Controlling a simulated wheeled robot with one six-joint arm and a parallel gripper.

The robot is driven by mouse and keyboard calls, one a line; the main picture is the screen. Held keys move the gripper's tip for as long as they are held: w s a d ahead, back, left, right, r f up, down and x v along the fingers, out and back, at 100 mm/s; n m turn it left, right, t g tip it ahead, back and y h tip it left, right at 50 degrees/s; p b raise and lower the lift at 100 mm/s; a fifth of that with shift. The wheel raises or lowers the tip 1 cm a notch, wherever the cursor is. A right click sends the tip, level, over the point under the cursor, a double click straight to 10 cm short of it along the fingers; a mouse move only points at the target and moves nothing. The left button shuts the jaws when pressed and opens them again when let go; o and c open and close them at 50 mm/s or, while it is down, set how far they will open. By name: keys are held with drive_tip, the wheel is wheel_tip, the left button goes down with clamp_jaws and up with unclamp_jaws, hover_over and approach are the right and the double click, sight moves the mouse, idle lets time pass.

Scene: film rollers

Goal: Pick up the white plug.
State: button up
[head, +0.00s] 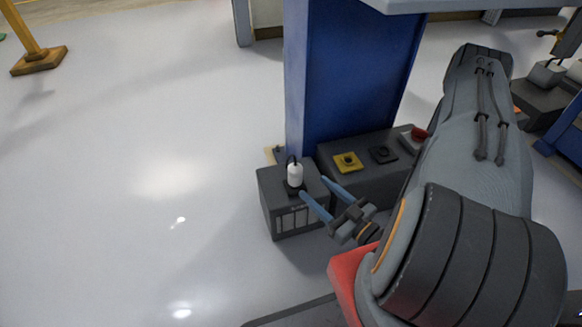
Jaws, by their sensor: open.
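The white plug (294,174) stands upright on top of a small dark grey box, with a black cable loop at its top. My gripper (314,194) is open, with two long blue fingers pointing up and left toward the plug. One fingertip is close to the plug's lower right side and the other is further right, over the box's right edge. The plug does not look held. I cannot tell from this one view whether a finger touches it.
The small box (289,222) adjoins a longer grey control box (368,163) with yellow, black and red controls. A blue column (345,75) rises right behind them. Open pale floor (130,180) lies to the left. A yellow post (38,60) stands at the far upper left.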

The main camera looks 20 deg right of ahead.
sight(300, 177)
drive_tip(key=shift+b+x, duration=0.65)
drive_tip(key=shift+x, duration=0.7)
drive_tip(key=b+x, duration=0.3)
drive_tip(key=x, duration=0.1)
drive_tip(key=shift+s+a+f, duration=0.1)
drive_tip(key=shift+a+f, duration=0.05)
drive_tip(key=shift+f, duration=0.15)
drive_tip(key=shift+w+a+r+b, duration=0.1)
drive_tip(key=shift+w+a+b, duration=0.1)
drive_tip(key=shift+w+b, duration=0.35)
clamp_jaws()
drive_tip(key=shift+r, duration=0.1)
